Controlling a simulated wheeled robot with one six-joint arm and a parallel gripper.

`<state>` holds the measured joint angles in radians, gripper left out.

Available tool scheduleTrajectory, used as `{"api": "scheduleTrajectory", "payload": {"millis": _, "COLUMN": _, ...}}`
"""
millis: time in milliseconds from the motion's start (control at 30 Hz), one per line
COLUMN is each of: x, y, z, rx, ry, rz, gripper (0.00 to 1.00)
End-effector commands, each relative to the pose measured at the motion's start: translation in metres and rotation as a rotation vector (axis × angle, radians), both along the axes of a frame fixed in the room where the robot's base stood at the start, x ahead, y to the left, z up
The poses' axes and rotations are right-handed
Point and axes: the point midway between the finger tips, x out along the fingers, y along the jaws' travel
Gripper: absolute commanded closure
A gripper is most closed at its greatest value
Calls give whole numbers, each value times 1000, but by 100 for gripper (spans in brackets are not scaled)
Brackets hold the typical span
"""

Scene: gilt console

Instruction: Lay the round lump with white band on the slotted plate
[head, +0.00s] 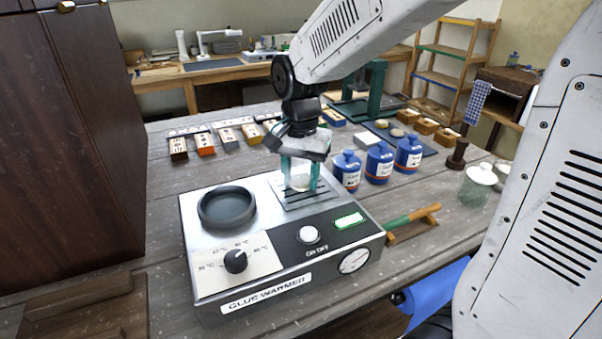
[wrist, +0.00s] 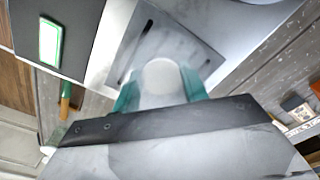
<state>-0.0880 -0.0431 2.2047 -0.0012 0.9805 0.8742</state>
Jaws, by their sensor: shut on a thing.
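My gripper (head: 300,184) stands over the glue warmer, its teal fingers pointing down and shut on a pale round lump (head: 300,178). In the wrist view the lump (wrist: 160,76) shows a whitish, blurred top between the teal fingers; I cannot make out a separate band. The slotted plate (head: 322,200) is the grey metal square on the right rear of the warmer's top. It lies directly beneath the lump, and its dark slots also show in the wrist view (wrist: 187,40). Whether the lump touches the plate or hangs just above it, I cannot tell.
The glue warmer (head: 235,295) has a dark round dish (head: 227,207), a knob (head: 235,261) and a lit green display (head: 349,221). Several blue bottles (head: 380,162) stand close to the right. Small boxes (head: 228,138) line the back. A green-handled tool (head: 411,218) lies at right.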

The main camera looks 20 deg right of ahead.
Motion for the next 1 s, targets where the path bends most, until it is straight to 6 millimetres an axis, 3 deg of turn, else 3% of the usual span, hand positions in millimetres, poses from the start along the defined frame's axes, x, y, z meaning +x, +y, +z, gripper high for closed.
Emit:
{"api": "scheduleTrajectory", "payload": {"millis": 33, "x": 0, "y": 0, "z": 0, "rx": 0, "ry": 0, "rz": 0, "gripper": 49}}
{"api": "scheduleTrajectory", "payload": {"millis": 100, "x": 0, "y": 0, "z": 0, "rx": 0, "ry": 0, "rz": 0, "gripper": 35}}
{"api": "scheduleTrajectory", "payload": {"millis": 467, "x": 0, "y": 0, "z": 6, "rx": 0, "ry": -1, "rz": 0, "gripper": 35}}
{"api": "scheduleTrajectory", "payload": {"millis": 1000, "x": 0, "y": 0, "z": 107, "rx": 1, "ry": -2, "rz": 0, "gripper": 35}}
